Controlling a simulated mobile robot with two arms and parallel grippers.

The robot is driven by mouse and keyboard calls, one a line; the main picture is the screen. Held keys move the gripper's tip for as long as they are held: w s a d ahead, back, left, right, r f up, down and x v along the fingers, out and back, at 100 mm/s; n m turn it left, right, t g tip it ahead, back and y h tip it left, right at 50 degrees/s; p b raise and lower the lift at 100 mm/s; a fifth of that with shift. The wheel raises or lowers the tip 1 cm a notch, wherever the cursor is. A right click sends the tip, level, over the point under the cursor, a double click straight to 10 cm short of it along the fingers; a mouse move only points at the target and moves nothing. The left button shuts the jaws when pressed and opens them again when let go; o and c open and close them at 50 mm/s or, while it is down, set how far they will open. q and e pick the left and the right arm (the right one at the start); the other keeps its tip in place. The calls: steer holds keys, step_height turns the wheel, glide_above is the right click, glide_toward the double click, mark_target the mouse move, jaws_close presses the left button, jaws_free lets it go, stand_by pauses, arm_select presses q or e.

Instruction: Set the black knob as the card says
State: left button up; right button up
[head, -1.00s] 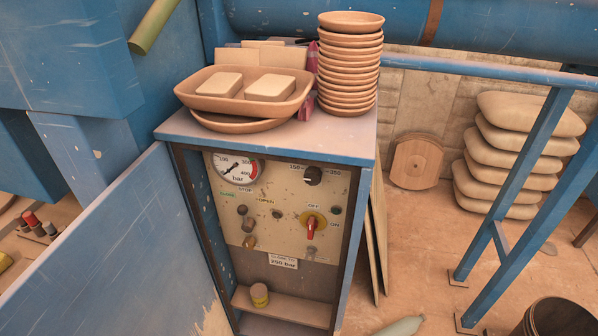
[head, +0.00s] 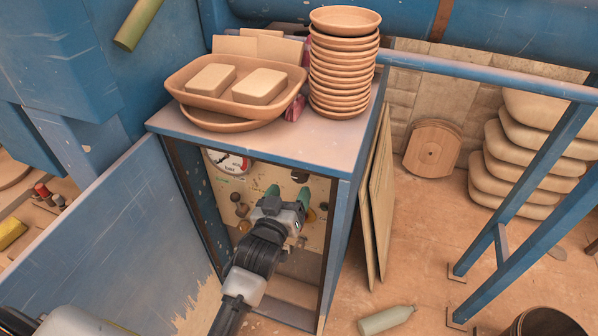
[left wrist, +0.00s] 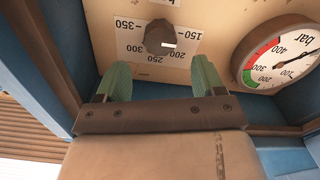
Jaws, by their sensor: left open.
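The black knob (left wrist: 160,37) sits on a pale scale plate (left wrist: 130,42) with bar numbers in the left wrist view, which is upside down. Its white mark points to the 150–200 side of the scale. In the head view the knob (head: 300,175) shows beyond my gripper. My left gripper (head: 288,193) is open, its green fingertips in front of the panel. In the left wrist view the fingers (left wrist: 163,76) are spread, short of the knob and apart from it. The card under the panel is hidden behind my left arm. My right gripper is not in view.
A pressure gauge (head: 228,162) is left of the knob in the head view. The cabinet top (head: 300,140) overhangs the panel and holds a tray (head: 185,93) and stacked bowls (head: 343,75). An open blue door (head: 120,240) stands to the left.

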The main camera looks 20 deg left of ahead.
mark_target(298, 177)
arm_select(q)
steer(key=w, duration=0.6)
steer(key=shift+w+d+p, duration=0.1)
steer(key=shift+w+p, duration=0.3)
steer(key=c, duration=0.9)
